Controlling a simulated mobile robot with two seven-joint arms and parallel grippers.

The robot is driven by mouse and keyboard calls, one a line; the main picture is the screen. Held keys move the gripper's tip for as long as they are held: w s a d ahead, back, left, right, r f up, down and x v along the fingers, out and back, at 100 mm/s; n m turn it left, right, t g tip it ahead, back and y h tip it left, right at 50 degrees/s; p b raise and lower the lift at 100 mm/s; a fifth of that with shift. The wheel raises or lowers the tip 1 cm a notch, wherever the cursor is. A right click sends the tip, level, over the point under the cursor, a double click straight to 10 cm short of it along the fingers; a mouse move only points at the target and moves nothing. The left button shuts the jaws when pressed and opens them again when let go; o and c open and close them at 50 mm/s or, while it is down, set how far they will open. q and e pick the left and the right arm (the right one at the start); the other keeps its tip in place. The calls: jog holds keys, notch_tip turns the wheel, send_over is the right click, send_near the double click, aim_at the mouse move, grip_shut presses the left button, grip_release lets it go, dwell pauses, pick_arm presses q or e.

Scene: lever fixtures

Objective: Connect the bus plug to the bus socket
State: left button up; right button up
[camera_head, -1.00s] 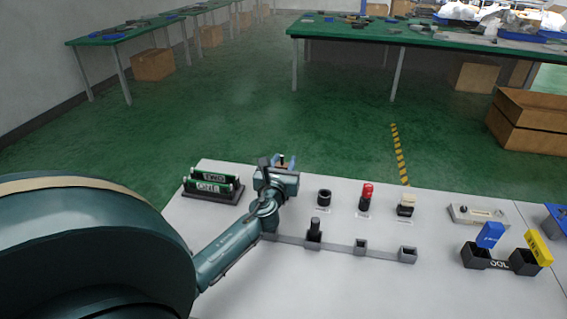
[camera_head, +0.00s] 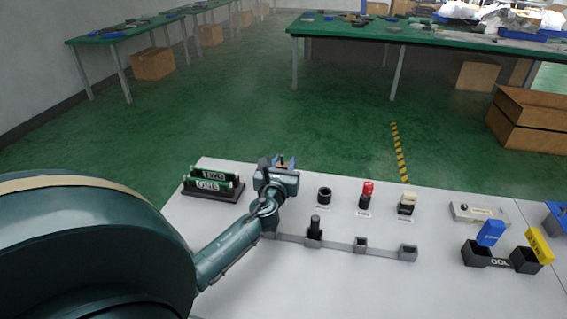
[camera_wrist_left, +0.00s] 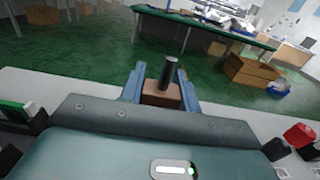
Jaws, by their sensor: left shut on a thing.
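My left gripper (camera_head: 284,163) is at the far edge of the white table, with its fingers pointing away from me. In the left wrist view its blue fingers (camera_wrist_left: 162,88) are shut on a brown block (camera_wrist_left: 161,94) with a dark round post, which looks like the bus plug. The block is held upright. A grey strip with square sockets (camera_head: 360,245) lies on the table nearer to me. A dark post (camera_head: 314,226) stands in its left socket; its middle and right sockets look empty. I cannot tell which one is the bus socket. My right gripper is out of view.
Right of the gripper stand a black ring (camera_head: 324,195), a red-topped part (camera_head: 366,190) and a cream-topped part (camera_head: 407,201). A rack with green boards (camera_head: 212,187) is at left. A black holder (camera_head: 476,259) with blue and yellow pieces is at right. The front table area is clear.

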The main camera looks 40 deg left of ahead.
pick_arm(q)
jog(key=shift+f+b, duration=1.35)
jog(key=shift+f, duration=0.3)
jog(key=shift+s+f, duration=0.1)
jog(key=shift+f, duration=0.25)
jog(key=shift+r+p, duration=1.5)
jog(key=shift+r, duration=0.2)
dwell(0.7)
jog(key=shift+f+b, duration=1)
jog(key=shift+f, duration=0.35)
